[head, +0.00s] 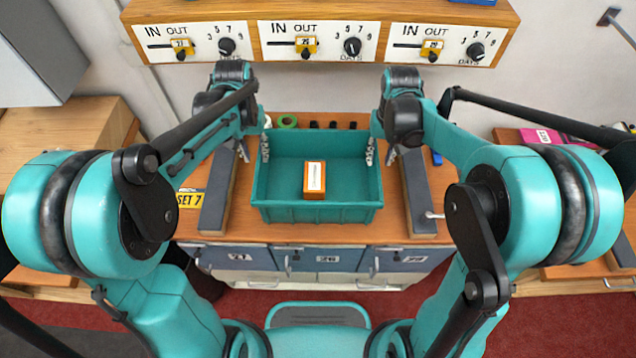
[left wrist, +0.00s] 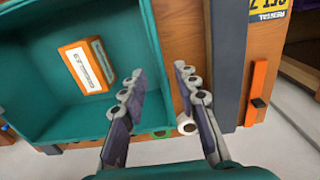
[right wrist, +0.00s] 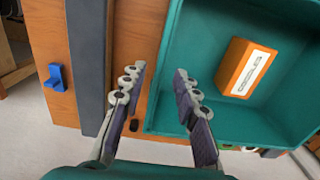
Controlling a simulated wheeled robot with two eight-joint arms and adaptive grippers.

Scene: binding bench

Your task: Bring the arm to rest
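My left gripper (left wrist: 158,95) is open and empty. In the head view it hangs at the left wall of the teal bin, and its fingers sit on either side of that wall in the left wrist view. My right gripper (right wrist: 160,90) is open and empty at the bin's right wall, with its fingers on either side of the wall. The teal bin (head: 316,213) stands on the wooden bench. An orange-brown box with a white label (head: 315,178) lies inside it. Whether either gripper touches the wall I cannot tell.
Dark grey bars flank the bin, one on the left (head: 217,192) and one on the right (head: 416,195). A yellow sign (head: 190,199) lies at the left. A green roll (head: 288,121) sits behind the bin. A shelf with dial panels (head: 320,42) is above.

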